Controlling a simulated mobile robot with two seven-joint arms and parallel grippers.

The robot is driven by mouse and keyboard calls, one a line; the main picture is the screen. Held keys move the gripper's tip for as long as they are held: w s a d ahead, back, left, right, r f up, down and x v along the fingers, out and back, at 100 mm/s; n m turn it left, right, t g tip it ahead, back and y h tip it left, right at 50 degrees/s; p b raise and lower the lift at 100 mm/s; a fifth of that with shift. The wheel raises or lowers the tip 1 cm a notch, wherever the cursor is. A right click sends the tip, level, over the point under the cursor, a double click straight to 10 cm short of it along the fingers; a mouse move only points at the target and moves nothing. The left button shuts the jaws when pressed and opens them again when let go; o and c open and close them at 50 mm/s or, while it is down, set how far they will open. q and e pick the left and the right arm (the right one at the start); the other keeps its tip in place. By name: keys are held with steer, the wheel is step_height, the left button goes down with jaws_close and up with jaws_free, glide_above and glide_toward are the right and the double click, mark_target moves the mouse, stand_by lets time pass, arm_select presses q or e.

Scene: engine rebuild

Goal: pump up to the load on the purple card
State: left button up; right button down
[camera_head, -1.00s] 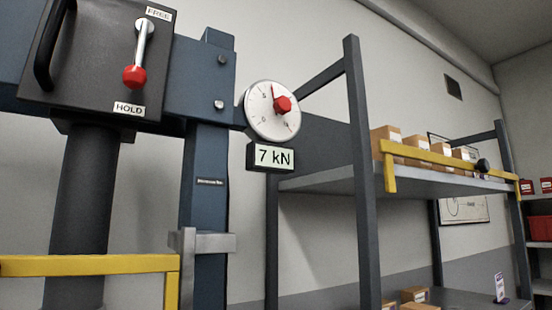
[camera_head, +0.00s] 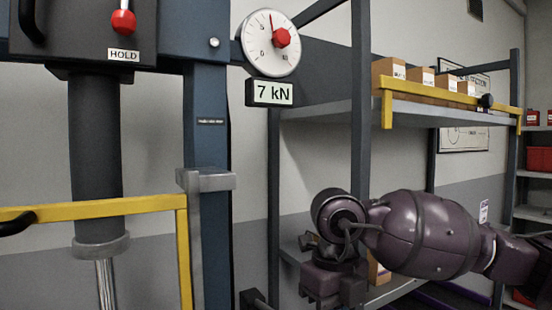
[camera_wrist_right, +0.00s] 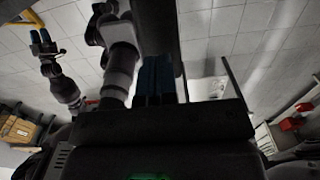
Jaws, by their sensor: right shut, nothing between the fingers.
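The press (camera_head: 95,35) stands at the left, with its dark ram cylinder (camera_head: 95,150) pointing down. Its red-knobbed lever (camera_head: 123,22) hangs toward the HOLD label (camera_head: 124,55). The round dial (camera_head: 262,38) has a red knob, and the display (camera_head: 273,92) reads 7 kN. A small white card with purple marks (camera_head: 484,211) stands at the right behind my right arm; its text is unreadable. My right arm reaches in from the right, and its fingertips are hidden in the head view. In the wrist view my right gripper (camera_wrist_right: 157,80) is shut and empty. My left gripper (camera_wrist_right: 42,42) shows upper left; its gap is unclear.
A yellow guard rail (camera_head: 110,208) crosses before the press, with a dark grip (camera_head: 18,222) at the left edge. A grey shelf (camera_head: 400,110) holds several cardboard boxes (camera_head: 388,72) behind a yellow bar. Red bins (camera_head: 538,158) stand far right.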

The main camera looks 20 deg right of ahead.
stand_by(0.4)
steer(key=shift+r+p, duration=1.4)
steer(key=shift+r, duration=1.1)
steer(key=shift+f, duration=0.1)
